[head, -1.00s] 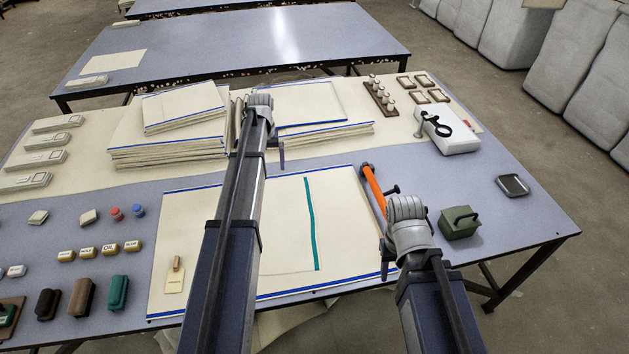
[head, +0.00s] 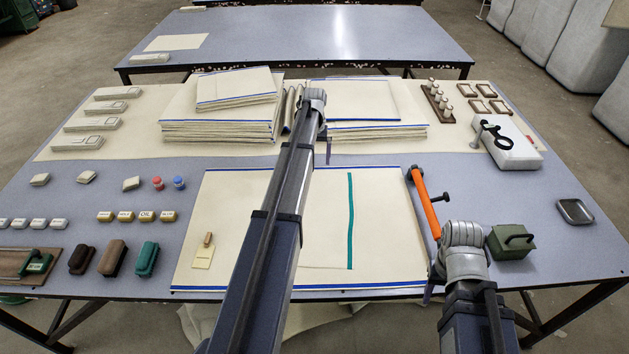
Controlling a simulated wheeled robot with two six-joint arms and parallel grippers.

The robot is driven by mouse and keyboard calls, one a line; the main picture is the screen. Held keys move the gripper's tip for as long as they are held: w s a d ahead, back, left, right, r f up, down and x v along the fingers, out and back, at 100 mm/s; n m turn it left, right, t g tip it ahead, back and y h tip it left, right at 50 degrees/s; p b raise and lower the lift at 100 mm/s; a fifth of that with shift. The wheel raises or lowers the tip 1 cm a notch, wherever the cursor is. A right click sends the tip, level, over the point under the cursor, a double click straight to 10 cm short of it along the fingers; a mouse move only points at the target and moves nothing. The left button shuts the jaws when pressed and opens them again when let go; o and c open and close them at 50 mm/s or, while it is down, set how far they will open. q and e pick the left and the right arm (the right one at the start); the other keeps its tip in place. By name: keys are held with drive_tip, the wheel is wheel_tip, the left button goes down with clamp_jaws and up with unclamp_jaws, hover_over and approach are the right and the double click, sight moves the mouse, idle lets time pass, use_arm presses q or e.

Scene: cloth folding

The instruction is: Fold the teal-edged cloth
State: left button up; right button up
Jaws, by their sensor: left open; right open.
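The teal-edged cloth (head: 328,225) is cream and lies flat, its teal strip (head: 351,220) running away from me along its right side. It rests on a larger cream sheet (head: 395,240) with blue far and near edges. My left arm crosses above and hides the cloth's left part. My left gripper (head: 327,148) is open, beyond the cloth's far edge by the stacks, mostly hidden behind its wrist. My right gripper (head: 429,290) is open, by the sheet's near right corner, largely hidden by its wrist. Neither gripper visibly holds cloth.
Stacks of cream cloth (head: 220,130) stand behind the sheet. An orange-handled tool (head: 425,203) lies at its right edge, near a green box (head: 512,243). Brushes (head: 145,260) and small blocks lie left. A wooden tag (head: 205,252) lies on the sheet.

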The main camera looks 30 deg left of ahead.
sight(314, 174)
use_arm(q)
wheel_tip(314, 174, down, 5)
drive_tip(key=b, duration=0.4)
drive_tip(key=shift+r, duration=0.1)
drive_tip(key=shift+c, duration=1)
